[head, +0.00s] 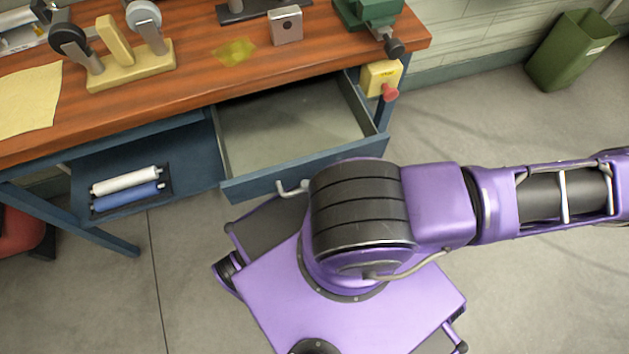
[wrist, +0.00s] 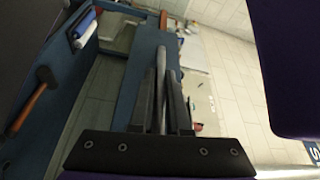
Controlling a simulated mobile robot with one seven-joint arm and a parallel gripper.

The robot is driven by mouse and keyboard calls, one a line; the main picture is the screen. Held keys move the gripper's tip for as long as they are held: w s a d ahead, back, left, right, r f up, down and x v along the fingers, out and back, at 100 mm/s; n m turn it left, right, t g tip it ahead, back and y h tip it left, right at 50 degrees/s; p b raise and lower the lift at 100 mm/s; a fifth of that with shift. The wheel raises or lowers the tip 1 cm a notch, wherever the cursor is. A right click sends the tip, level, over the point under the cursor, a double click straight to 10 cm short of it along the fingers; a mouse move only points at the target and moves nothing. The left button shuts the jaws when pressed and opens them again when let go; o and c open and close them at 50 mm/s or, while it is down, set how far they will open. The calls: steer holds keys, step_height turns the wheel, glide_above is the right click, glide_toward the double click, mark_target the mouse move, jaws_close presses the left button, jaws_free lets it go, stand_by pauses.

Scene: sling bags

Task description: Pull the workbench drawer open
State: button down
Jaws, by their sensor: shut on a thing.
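The workbench drawer (head: 245,184) is blue-grey and stands well out from under the wooden bench top (head: 190,75). Its interior (head: 290,118) is pale and looks empty. A light metal handle (head: 288,189) is on its front; my arm hides the right part of it in the head view. My gripper (wrist: 163,76) shows only in the wrist view, with its dark fingers shut on the handle bar (wrist: 162,58) in front of the blue drawer front (wrist: 139,72).
A lower shelf left of the drawer holds a white roll (head: 124,180) and a blue roll (head: 127,197). A yellow box with a red button (head: 381,80) is on the bench's right corner. A green bin (head: 570,50) stands back right. Floor at right is clear.

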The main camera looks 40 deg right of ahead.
steer(key=c, duration=0.9)
jaws_free()
steer(key=b+v, duration=0.1)
steer(key=v, duration=1.6)
steer(key=shift+s+d, duration=0.1)
steer(key=shift+d, duration=0.1)
